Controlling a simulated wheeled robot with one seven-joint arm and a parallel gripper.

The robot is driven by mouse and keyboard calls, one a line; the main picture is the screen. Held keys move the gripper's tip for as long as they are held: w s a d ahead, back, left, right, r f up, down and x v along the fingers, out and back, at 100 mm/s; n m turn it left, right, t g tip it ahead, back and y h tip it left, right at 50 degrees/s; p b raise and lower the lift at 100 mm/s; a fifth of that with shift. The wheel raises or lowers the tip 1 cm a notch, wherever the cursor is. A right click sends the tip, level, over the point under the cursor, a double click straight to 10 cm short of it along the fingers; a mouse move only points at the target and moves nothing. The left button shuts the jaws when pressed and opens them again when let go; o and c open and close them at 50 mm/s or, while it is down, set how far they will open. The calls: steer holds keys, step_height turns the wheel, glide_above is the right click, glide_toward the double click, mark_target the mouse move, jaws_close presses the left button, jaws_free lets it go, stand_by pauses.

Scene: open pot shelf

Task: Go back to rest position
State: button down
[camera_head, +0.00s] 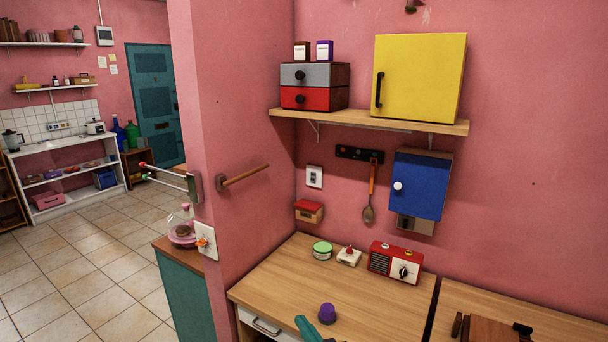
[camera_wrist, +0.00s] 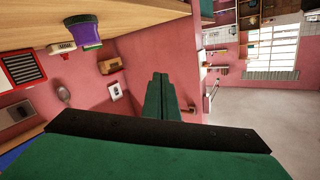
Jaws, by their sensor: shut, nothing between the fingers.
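My gripper (camera_wrist: 160,78) shows in the wrist view as two green fingers side by side, shut with nothing between them. In the head view only a teal tip of my gripper (camera_head: 303,322) shows at the bottom edge, over the front of the wooden counter (camera_head: 275,285). The purple knob-like object (camera_head: 327,313) stands on the counter just beyond that tip. It also shows in the wrist view (camera_wrist: 85,30), upside down at the upper left, apart from the fingers. The rest of my arm is mostly out of the head view.
A red radio (camera_head: 395,263), a white item with a red top (camera_head: 348,256) and a green-lidded tin (camera_head: 322,251) stand at the counter's back. A blue cabinet (camera_head: 420,185) and a shelf (camera_head: 370,121) hang above. A wall corner (camera_head: 245,130) stands left; tiled floor (camera_head: 95,260) lies beyond.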

steer(key=s+f+m+h, duration=0.2)
steer(key=s+f+h, duration=0.1)
steer(key=s+f, duration=0.7)
steer(key=s+f+m+h, duration=0.25)
steer(key=s+f, duration=0.55)
steer(key=s, duration=0.5)
steer(key=s+r+n+h, duration=0.1)
steer(key=s+r, duration=0.3)
steer(key=s, duration=0.9)
steer(key=s+r+n+h, duration=0.1)
steer(key=s+r, duration=0.3)
steer(key=s, duration=0.9)
steer(key=shift+s+n, duration=0.15)
steer(key=shift+n, duration=0.3)
